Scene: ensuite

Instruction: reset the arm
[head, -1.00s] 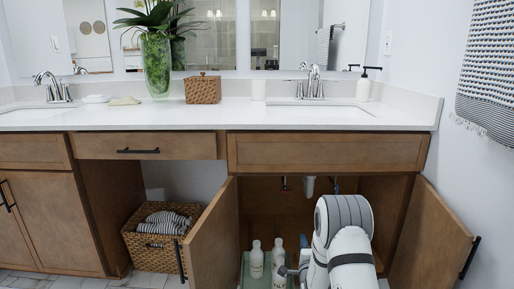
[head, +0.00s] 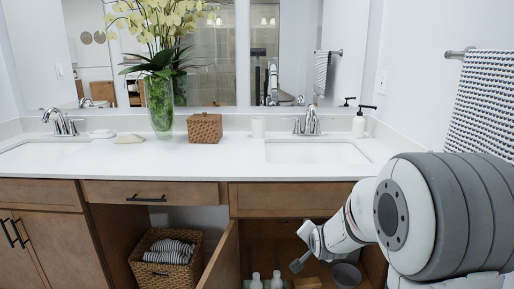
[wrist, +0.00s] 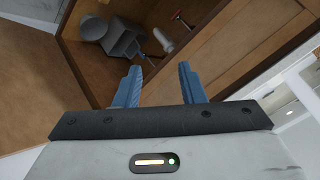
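My gripper (wrist: 160,88) shows in the wrist view with its two blue fingers apart and nothing between them. It points toward the open cabinet (wrist: 215,45) under the right sink. In the head view my white and grey arm fills the lower right, in front of the cabinet (head: 270,236). The fingertips are not clear in the head view.
The left cabinet door (head: 222,262) stands open. White bottles (head: 256,281) and a grey bowl (head: 346,274) are in the cabinet. A wicker basket (head: 165,277) stands to the left. The counter (head: 215,160) above holds a vase (head: 160,105) and a woven box (head: 205,128).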

